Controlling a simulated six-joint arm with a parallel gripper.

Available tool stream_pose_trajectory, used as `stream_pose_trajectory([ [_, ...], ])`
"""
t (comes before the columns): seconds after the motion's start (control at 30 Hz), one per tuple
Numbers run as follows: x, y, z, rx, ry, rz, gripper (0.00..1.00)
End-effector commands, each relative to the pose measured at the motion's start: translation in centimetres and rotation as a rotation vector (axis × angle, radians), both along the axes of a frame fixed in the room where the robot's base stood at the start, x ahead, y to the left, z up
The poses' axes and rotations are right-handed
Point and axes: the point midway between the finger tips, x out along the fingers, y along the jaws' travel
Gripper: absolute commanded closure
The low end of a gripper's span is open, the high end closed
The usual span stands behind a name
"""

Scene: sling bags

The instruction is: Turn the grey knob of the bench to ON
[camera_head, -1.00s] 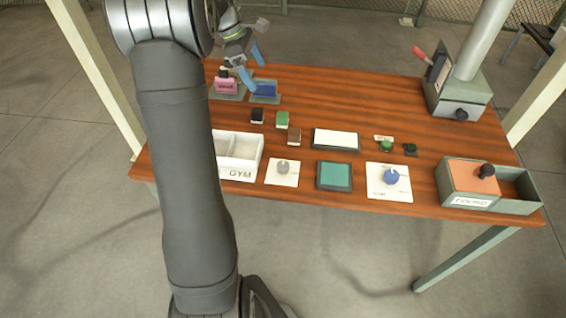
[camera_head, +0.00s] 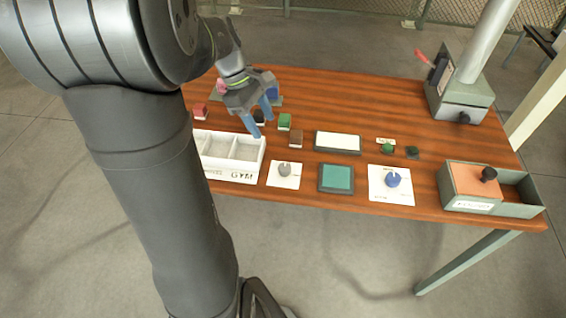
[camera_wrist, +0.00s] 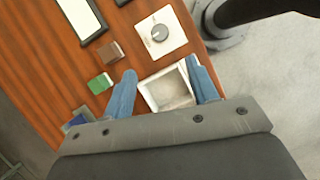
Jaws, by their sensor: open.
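The grey knob (camera_head: 285,169) sits on a white square plate (camera_head: 275,182) near the front edge of the bench, just right of the white compartment tray. It also shows in the wrist view, where the knob (camera_wrist: 159,33) is beyond my fingertips at the top middle. My gripper (camera_head: 262,125) is open and empty, with blue fingers pointing down over the back of the tray, behind and left of the knob. In the wrist view my gripper's fingers (camera_wrist: 165,75) are spread apart over the tray. The lettering on the plate is too small to read.
The white tray (camera_head: 232,176) stands left of the knob. Green (camera_head: 284,121) and brown (camera_head: 296,138) blocks lie close to my gripper. A teal pad (camera_head: 336,178) and a blue knob (camera_head: 392,179) are to the right. An orange-lidded box (camera_head: 470,181) stands at the right end.

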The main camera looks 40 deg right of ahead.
Motion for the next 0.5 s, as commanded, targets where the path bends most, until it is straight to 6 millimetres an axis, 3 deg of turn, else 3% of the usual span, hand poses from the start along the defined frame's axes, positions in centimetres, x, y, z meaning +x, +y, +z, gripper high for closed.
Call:
stream_pose_trajectory([
  [0.5, -3.7, -2.1, -10.4, 0.003, 0.004, -0.001, 0.47],
])
